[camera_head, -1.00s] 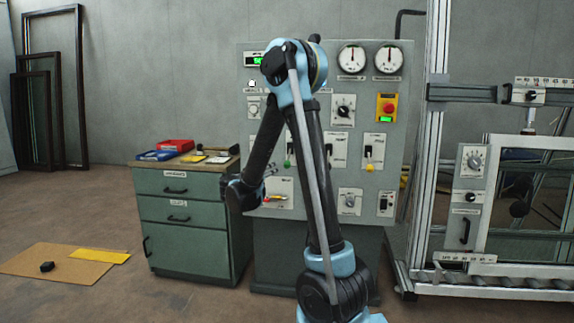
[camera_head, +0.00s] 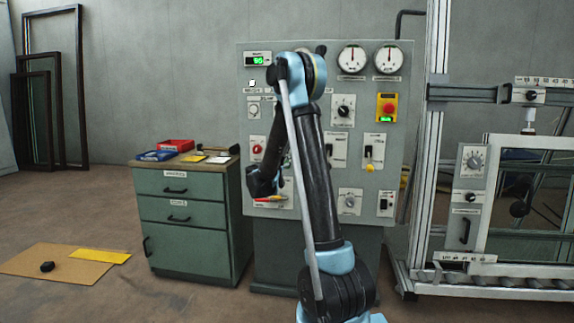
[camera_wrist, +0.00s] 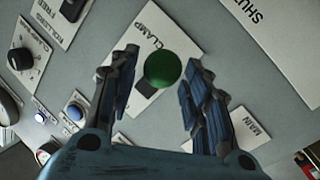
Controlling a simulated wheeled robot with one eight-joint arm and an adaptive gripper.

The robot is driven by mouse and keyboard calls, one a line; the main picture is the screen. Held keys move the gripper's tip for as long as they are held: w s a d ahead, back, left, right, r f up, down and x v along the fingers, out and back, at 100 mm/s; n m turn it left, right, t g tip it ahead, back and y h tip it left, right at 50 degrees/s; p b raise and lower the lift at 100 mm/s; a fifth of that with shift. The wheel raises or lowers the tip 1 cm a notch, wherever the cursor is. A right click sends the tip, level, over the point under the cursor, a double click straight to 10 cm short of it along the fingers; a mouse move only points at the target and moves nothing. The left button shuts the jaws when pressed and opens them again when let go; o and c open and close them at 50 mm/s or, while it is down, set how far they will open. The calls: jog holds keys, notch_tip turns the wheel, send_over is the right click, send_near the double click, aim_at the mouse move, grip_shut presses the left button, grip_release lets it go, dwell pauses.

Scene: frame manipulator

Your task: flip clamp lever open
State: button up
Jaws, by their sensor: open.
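The clamp lever shows in the wrist view as a round green knob (camera_wrist: 163,69) in front of a white plate (camera_wrist: 150,38) marked CLAMP. My gripper (camera_wrist: 159,76) is open, with one finger on each side of the knob. A gap shows between the knob and each finger, and nothing is held. The lever's shaft is hidden behind the knob, so its tilt cannot be told. In the head view my gripper (camera_head: 264,184) is in front of the panel's lower left part, and my arm hides most of the clamp lever.
The grey control panel (camera_head: 370,215) carries gauges, knobs and switches close around the lever. Blue buttons (camera_wrist: 75,112) and a black knob (camera_wrist: 20,58) lie left of my gripper in the wrist view. A green cabinet (camera_head: 190,250) stands left of the panel, a metal frame (camera_head: 437,150) right.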

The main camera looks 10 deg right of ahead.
jog(key=shift+x, duration=1.3)
grip_shut()
